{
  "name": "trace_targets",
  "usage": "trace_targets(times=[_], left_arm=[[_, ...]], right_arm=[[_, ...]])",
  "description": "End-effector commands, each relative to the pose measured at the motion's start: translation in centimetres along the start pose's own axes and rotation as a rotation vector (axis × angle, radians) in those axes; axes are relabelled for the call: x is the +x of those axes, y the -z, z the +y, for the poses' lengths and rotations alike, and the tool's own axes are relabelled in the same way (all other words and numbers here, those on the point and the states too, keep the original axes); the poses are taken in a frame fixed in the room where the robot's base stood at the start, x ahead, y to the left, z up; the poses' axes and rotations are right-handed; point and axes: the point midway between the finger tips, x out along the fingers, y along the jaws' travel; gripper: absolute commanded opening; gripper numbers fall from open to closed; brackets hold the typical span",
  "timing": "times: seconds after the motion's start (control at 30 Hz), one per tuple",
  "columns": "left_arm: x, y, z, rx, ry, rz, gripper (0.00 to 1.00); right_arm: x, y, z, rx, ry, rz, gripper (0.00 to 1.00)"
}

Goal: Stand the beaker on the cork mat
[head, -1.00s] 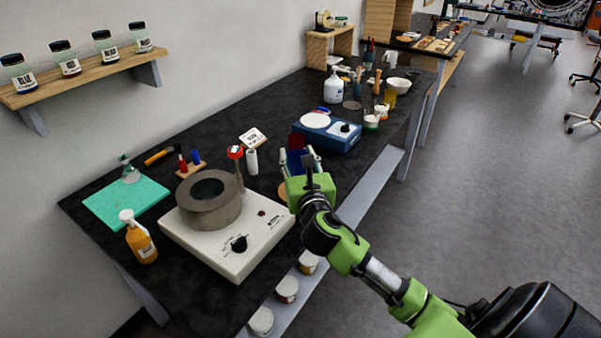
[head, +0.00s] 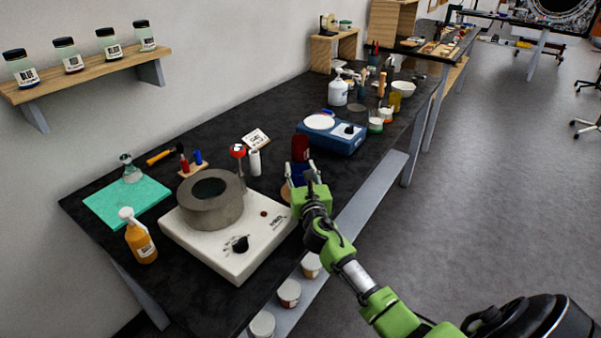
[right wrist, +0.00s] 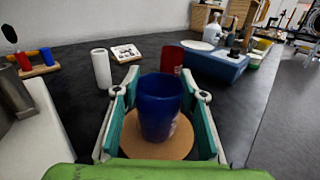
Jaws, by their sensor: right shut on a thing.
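The blue beaker (right wrist: 160,105) is upright between the fingers of my right gripper (head: 303,172), which is shut on it. In the head view the beaker (head: 301,176) is partly hidden by the gripper. The round tan cork mat (right wrist: 155,150) lies under the beaker in the right wrist view. The beaker's base appears within the mat's outline; I cannot tell whether it touches. In the head view only a sliver of the mat (head: 286,192) shows left of the gripper. My left gripper is not in view.
A dark red cup (head: 300,147) stands just behind the beaker. A white hotplate (head: 228,246) with a grey ring is at left. A white cylinder (right wrist: 101,68) and a card (right wrist: 126,53) stand near. A blue scale (head: 340,138) is farther back.

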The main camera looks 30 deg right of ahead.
Motion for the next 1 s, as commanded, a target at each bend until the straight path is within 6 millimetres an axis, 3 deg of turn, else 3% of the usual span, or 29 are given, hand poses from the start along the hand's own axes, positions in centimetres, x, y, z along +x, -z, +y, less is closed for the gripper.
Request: trace_targets(times=[0.37,0.4,0.43,0.87,1.0], left_arm=[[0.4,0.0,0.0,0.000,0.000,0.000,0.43],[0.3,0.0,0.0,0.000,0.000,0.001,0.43],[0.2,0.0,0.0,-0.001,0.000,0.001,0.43],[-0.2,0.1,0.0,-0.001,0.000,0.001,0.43],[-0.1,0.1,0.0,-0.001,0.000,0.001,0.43]], right_arm=[[0.0,0.4,0.0,-0.001,0.000,-0.001,0.17],[0.0,0.3,0.0,-0.001,0.000,-0.001,0.46],[0.0,0.3,0.0,-0.001,0.000,-0.001,0.54],[0.0,-0.2,0.0,0.000,0.000,-0.001,0.55],[-1.6,0.0,0.0,-0.002,-0.002,0.000,0.55]])
